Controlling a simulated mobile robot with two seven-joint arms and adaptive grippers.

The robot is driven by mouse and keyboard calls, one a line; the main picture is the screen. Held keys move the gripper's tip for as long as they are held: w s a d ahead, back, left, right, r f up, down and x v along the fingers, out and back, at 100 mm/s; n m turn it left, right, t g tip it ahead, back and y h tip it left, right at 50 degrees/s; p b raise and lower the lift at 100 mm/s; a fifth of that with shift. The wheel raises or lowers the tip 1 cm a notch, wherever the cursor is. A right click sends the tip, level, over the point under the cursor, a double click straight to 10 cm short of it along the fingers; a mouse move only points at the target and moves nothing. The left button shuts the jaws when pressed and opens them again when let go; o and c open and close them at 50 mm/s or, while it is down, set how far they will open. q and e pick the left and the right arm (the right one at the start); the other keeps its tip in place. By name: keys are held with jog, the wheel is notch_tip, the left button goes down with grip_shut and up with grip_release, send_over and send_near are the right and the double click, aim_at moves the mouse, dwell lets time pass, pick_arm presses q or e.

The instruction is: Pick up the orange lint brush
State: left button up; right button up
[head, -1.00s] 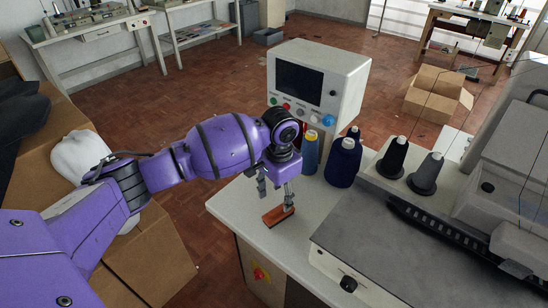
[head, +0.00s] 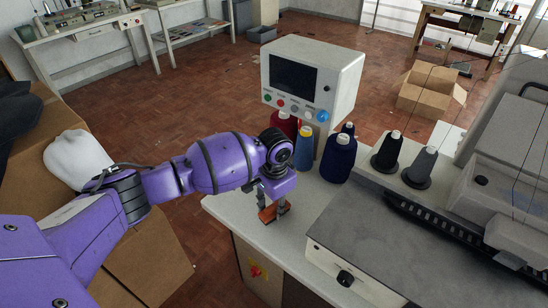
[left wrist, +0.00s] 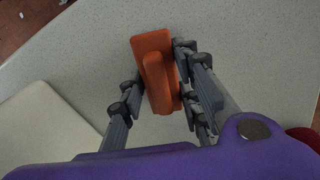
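The orange lint brush (head: 267,214) lies on the light worktop near its front left edge, partly hidden by my left gripper (head: 271,210). In the left wrist view the brush (left wrist: 156,77) shows as an orange block with a raised handle. My left gripper (left wrist: 158,88) is open, with its fingers on either side of the brush. The fingers are close to its sides; whether they touch it I cannot tell. My right gripper is out of view.
The sewing machine's raised bed (head: 365,235) is to the right. The worktop's left edge is close.

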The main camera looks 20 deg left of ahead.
aim_at(275, 204)
pick_arm(q)
jog(key=c, duration=0.4)
jog(key=shift+r, duration=0.1)
notch_tip(275, 204, up, 10)
jog(key=shift+p, duration=0.45)
